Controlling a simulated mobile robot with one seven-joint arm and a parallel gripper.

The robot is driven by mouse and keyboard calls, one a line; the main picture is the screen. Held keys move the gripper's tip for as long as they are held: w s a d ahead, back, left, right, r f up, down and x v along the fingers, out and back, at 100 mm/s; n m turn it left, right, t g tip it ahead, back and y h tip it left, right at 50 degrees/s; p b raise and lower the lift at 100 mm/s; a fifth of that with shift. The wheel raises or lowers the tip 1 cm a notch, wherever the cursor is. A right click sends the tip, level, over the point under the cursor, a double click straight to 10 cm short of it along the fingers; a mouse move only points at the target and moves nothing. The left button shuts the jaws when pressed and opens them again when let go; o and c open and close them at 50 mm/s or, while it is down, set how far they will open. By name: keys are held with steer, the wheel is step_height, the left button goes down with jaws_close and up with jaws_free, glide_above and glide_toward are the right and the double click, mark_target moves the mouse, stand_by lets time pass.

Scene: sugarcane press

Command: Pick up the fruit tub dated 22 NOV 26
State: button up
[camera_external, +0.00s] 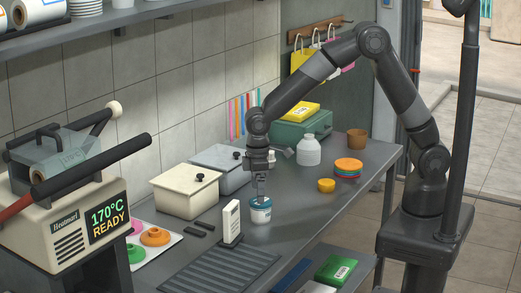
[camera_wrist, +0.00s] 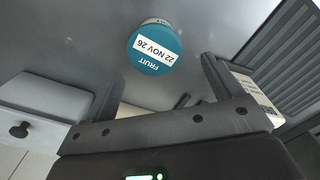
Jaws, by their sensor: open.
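The fruit tub (camera_external: 260,212) stands upright on the grey counter, a small white tub with a teal lid. In the wrist view its lid (camera_wrist: 152,60) shows a white label reading FRUIT, 22 NOV 26. My gripper (camera_external: 260,195) points down directly over or just behind the tub in the external view; I cannot tell the exact gap. In the wrist view my gripper (camera_wrist: 160,82) is open and empty, its two fingers apart, with the tub lid showing beyond them.
Lidded bins (camera_external: 184,199) stand at left.

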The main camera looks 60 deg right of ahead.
mark_target(261, 206)
steer(key=f, duration=0.4)
steer(key=d+f, duration=0.1)
steer(key=f, duration=0.1)
steer(key=shift+s+f, duration=0.2)
steer(key=shift+f, duration=0.2)
steer(key=c, duration=1)
steer(key=shift+c, duration=0.7)
steer(key=shift+r, duration=0.15)
